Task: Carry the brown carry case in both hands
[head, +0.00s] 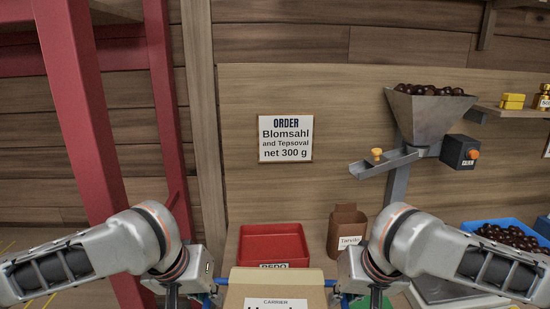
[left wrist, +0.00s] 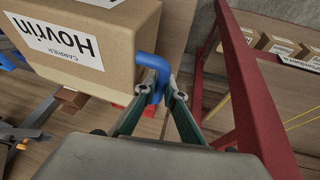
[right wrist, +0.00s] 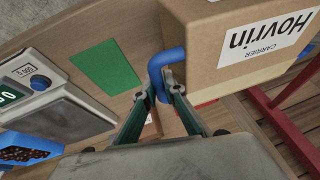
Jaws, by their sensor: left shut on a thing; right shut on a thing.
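The brown carry case (head: 277,275) is low in the middle of the head view, cut off by the bottom edge. Its white label reads "CARRIER" and "Hovrin" in the left wrist view (left wrist: 60,45) and the right wrist view (right wrist: 262,42). It has a blue handle on each side. My left gripper (left wrist: 162,86) is shut on one blue handle (left wrist: 148,62). My right gripper (right wrist: 160,87) is shut on the other blue handle (right wrist: 160,62). The case looks about level between my arms. I cannot tell whether its underside touches anything.
Beyond the case are a red tray (head: 272,231) and a brown bag (head: 346,218). A hopper of chestnuts (head: 430,112), a scale (head: 440,290) and a blue crate of chestnuts (head: 470,226) are at the right. A red post (head: 85,110) stands at the left.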

